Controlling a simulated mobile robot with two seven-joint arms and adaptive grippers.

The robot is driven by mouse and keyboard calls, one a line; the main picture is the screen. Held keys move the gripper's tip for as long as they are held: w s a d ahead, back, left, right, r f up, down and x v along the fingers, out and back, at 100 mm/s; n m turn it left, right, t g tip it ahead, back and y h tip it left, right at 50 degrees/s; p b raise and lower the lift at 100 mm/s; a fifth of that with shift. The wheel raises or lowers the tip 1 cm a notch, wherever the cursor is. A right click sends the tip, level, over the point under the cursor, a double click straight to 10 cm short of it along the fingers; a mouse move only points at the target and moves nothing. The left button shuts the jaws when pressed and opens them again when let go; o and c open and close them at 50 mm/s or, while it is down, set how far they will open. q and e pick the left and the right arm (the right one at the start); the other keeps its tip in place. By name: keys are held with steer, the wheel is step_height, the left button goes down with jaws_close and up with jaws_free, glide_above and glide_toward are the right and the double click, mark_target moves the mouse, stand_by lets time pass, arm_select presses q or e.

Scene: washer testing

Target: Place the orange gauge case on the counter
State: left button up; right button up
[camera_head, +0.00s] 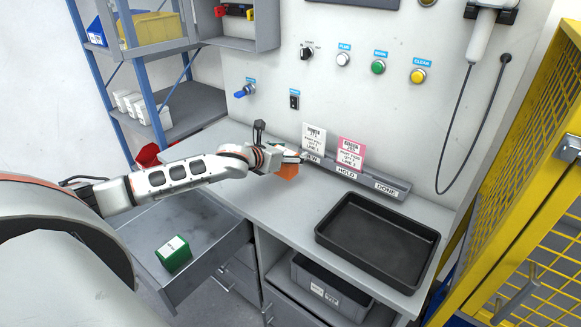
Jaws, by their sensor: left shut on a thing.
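The orange gauge case (288,172) is at the end of my left arm, over the grey counter (268,205). My left gripper (283,160) is shut on it. The gripper and wrist hide part of the case, and I cannot tell whether its underside touches the counter. My right gripper is not in view.
A black tray (377,240) sits on the counter to the right. A card rack (391,186) stands along the back. An open drawer (205,235) with a green box (173,254) juts out at the left. Yellow fencing (520,180) bounds the right side.

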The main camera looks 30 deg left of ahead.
arm_select(q)
steer(key=shift+f, duration=0.8)
step_height(320, 180, down, 3)
steer(key=shift+f, duration=0.2)
steer(key=o, duration=1.6)
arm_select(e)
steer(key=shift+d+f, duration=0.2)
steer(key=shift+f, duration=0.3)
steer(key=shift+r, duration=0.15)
arm_select(q)
steer(key=shift+s, duration=0.25)
steer(key=v, duration=0.9)
steer(key=shift+s+r, duration=0.1)
steer(key=shift+s, duration=0.25)
steer(key=shift+b+v, duration=0.3)
steer(key=shift+v, duration=0.65)
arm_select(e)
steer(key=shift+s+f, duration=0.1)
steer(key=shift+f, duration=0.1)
arm_select(q)
steer(key=shift+r, duration=0.1)
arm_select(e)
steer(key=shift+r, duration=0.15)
